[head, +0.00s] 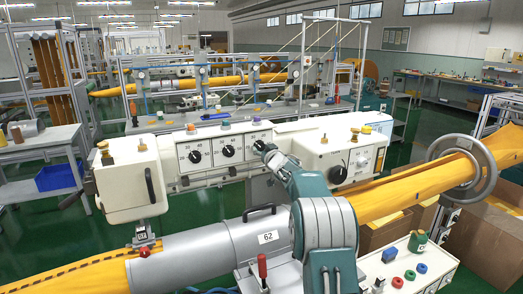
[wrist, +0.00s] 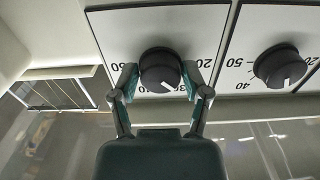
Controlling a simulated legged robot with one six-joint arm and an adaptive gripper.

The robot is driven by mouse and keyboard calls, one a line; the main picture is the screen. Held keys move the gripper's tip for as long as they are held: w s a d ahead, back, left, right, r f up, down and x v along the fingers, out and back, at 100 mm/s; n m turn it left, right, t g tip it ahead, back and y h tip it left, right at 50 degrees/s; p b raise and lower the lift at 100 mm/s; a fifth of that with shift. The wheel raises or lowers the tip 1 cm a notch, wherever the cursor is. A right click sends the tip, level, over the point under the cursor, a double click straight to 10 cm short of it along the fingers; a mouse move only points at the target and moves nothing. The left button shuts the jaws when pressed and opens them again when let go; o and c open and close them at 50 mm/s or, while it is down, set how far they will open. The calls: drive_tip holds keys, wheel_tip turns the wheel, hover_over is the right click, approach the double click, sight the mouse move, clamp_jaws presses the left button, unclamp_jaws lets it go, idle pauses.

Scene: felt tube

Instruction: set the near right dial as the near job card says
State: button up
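The right dial (wrist: 160,72) of a row of three is a black knob on a white scale plate. In the wrist view, which shows the plate upside down, its white pointer mark faces down and slightly right, near partly hidden numbers. My gripper (wrist: 161,80) has one finger on each side of this knob, very close to it; contact is not clear. In the head view my gripper (head: 267,150) is at the right end of the row and mostly covers the dial. A white card marked 62 (head: 268,237) is on the grey tube; I cannot tell whether it is the job card.
The middle dial (head: 228,152) and left dial (head: 195,157) sit beside it. Another black dial (head: 338,173) is on the box to the right. Coloured knobs (head: 224,126) stand along the panel's top. The grey tube (head: 190,258) and orange felt (head: 395,197) lie in front.

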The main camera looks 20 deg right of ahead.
drive_tip(key=c, duration=0.3)
drive_tip(key=shift+c, duration=0.2)
drive_tip(key=shift+m, duration=1.4)
drive_tip(key=o, duration=1.2)
drive_tip(key=shift+c, duration=0.2)
